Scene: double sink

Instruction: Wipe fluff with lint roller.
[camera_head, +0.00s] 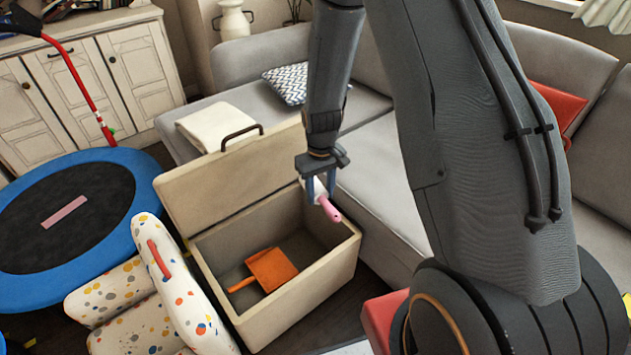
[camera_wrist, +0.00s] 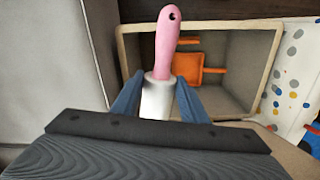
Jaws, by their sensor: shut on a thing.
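The lint roller has a pink handle and a white roller. In the head view the lint roller (camera_head: 331,211) hangs over the right part of an open beige storage box (camera_head: 300,318). My gripper (camera_head: 320,190) points down and is shut on it. In the wrist view the lint roller (camera_wrist: 166,42) has its white roller end between the blue fingers of my gripper (camera_wrist: 158,92), with the pink handle pointing away over the box. I cannot make out any fluff in either view.
An orange dustpan-like item (camera_head: 272,269) lies inside the box, whose lid stands open. A grey sofa (camera_head: 365,160) is behind and to the right. A spotted child's chair (camera_head: 180,285) and a blue-rimmed trampoline (camera_head: 145,190) are on the left.

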